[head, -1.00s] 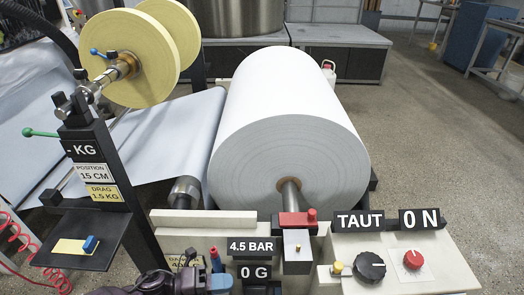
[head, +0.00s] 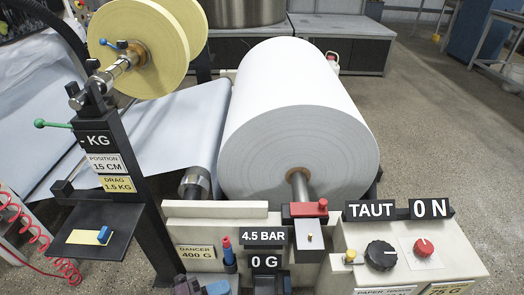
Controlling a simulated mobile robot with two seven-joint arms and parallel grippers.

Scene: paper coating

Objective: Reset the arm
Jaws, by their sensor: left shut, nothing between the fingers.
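Only a small dark part of my left gripper (head: 190,287) shows at the bottom edge, in front of the beige machine front. It is shut and empty; most of it is cut off by the frame. My right gripper is out of view. The large white paper roll (head: 297,125) lies on its shaft in the middle, with a pale web (head: 170,140) running to its left. The yellow tape reel (head: 140,50) sits on its spindle at the upper left.
The control panel (head: 450,262) at the right carries a black knob (head: 381,256), a red knob (head: 423,247) and signs reading TAUT and 0 N. A black post (head: 135,195) with a small shelf (head: 85,255) stands at the left. Open floor (head: 450,140) lies to the right.

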